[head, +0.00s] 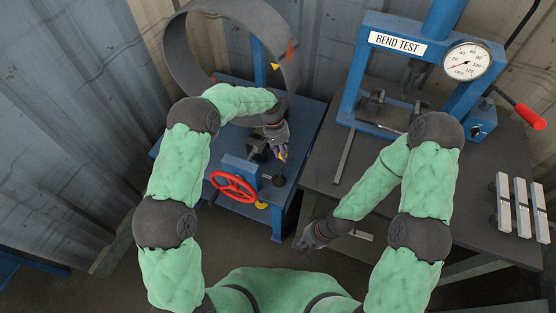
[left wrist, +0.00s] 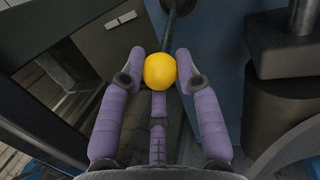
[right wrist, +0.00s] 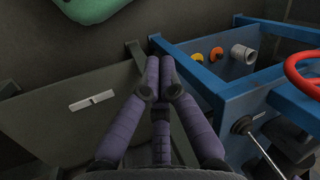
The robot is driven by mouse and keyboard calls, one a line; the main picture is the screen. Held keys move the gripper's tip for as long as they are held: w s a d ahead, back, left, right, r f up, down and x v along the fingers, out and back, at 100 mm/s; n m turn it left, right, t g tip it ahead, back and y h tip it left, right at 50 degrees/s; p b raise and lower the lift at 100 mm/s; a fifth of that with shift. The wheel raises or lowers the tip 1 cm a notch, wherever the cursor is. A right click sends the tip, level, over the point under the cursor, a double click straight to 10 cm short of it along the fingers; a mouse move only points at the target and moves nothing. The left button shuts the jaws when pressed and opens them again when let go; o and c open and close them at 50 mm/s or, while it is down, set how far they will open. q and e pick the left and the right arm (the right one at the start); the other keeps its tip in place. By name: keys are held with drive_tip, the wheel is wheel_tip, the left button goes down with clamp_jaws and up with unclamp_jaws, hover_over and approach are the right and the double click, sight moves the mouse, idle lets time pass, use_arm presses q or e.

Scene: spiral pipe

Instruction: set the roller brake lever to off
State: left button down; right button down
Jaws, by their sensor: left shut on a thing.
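The roller brake lever's yellow ball knob (left wrist: 160,71) sits between the fingertips of my left gripper (left wrist: 160,68) in the left wrist view. My left gripper is shut on it. A dark rod (left wrist: 178,22) runs behind the knob.
A red handwheel (head: 234,187) is on the machine's front. A large curved steel strip (head: 182,55) rises above the rollers. A blue bend test press (head: 350,75) with a gauge (head: 466,62) stands on the dark bench (head: 325,175) at the right, with metal bars (head: 521,207) nearby.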

use_arm(q)
drive_tip(key=shift+w+a+r, duration=0.1)
drive_tip(key=shift+w, duration=0.1)
use_arm(e)
drive_tip(key=w+a+r+n+t+h, duration=0.4)
drive_tip(key=w+a+r+n, duration=0.4)
drive_tip(key=n, duration=0.7)
drive_tip(key=w+a+r+n+t+h, duration=0.6)
drive_tip(key=a+r+n, duration=0.4)
drive_tip(key=n, duration=0.4)
drive_tip(key=w+d+f+g+y, duration=0.1)
drive_tip(key=w+d+f, duration=0.5)
drive_tip(key=w, duration=0.4)
drive_tip(key=shift+w+d+f, duration=0.15)
drive_tip(key=shift+w+d, duration=0.05)
drive_tip(key=shift+d, duration=0.2)
